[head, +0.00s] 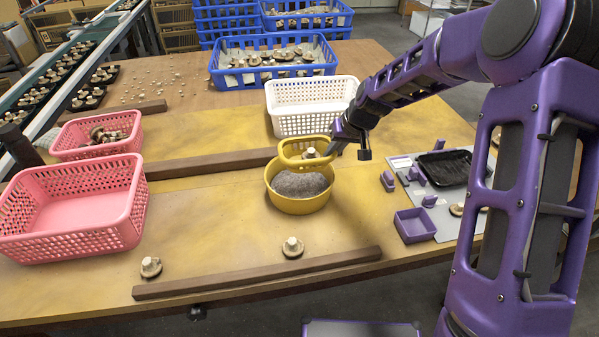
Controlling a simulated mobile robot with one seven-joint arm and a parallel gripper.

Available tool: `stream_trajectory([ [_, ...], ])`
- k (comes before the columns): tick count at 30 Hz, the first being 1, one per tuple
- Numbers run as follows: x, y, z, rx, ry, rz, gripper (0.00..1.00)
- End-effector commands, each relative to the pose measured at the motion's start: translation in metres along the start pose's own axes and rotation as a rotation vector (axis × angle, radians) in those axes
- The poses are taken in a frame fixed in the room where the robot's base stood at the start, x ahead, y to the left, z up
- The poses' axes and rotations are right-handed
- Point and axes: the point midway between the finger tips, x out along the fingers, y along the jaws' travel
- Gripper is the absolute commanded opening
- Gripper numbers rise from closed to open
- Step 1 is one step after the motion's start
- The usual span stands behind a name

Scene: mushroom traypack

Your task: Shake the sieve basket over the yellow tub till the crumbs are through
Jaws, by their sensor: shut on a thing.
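The yellow sieve basket (291,160) is held above the yellow tub (300,206), towards its far side. A pale mushroom (311,153) shows within the basket's rim. My gripper (337,143) is at the basket's right side and shut on it; the fingertips are small and partly hidden. The round tub stands on the table and holds a heap of grey, crumb-like material (300,185). The underside of the basket and any crumbs still in it cannot be made out.
An empty white basket (300,122) stands behind the tub. Dark wooden strips (260,273) lie in front and behind. Loose mushrooms (293,247) sit at the front. Pink baskets (75,250) are at left. A grey mat (462,222) with a black tray and purple holders is at right.

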Motion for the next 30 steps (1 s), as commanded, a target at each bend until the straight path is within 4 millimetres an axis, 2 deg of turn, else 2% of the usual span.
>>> stream_trajectory([
  [3, -0.012, -0.003, -0.006, 0.0, 0.002, 0.0, 0.0],
  [15, -0.039, -0.011, -0.017, 0.001, 0.002, 0.0, 0.0],
  [30, -0.039, -0.011, -0.016, 0.0, 0.001, 0.0, 0.0],
])
